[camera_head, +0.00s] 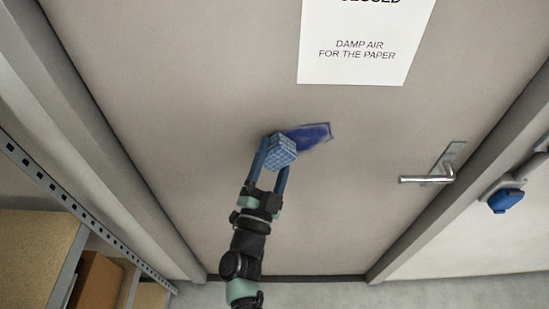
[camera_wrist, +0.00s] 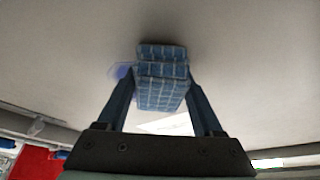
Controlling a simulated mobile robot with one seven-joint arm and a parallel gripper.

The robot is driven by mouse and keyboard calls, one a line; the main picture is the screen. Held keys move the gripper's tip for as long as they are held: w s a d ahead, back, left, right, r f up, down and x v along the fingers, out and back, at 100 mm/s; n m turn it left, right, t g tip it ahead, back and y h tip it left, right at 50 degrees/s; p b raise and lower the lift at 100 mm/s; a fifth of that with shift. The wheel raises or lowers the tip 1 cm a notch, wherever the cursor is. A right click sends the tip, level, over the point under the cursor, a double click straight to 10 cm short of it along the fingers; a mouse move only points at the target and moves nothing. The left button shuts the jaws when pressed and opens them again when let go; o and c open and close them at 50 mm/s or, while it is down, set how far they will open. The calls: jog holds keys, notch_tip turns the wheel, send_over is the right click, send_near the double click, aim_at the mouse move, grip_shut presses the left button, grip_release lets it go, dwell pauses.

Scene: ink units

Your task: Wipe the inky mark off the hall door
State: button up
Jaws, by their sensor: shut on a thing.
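The hall door (camera_head: 190,130) is a plain grey-beige panel that fills most of the head view. A blue inky mark (camera_head: 312,136) shows on it, below the paper sign. My gripper (camera_head: 274,155) is shut on a folded blue checked cloth (camera_head: 281,149). The cloth is at the left end of the mark and hides part of the door there. In the wrist view the cloth (camera_wrist: 162,80) is between my two fingers, close against the door or touching it; I cannot tell which. A bit of the mark (camera_wrist: 122,70) shows left of the cloth in that view.
A white sign (camera_head: 362,40) is on the door above the mark. A metal lever handle (camera_head: 430,178) sticks out to the right. A blue socket (camera_head: 505,199) is on the wall beyond the frame. Shelving with boxes (camera_head: 35,245) stands at the lower left.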

jog(key=shift+w, duration=0.35)
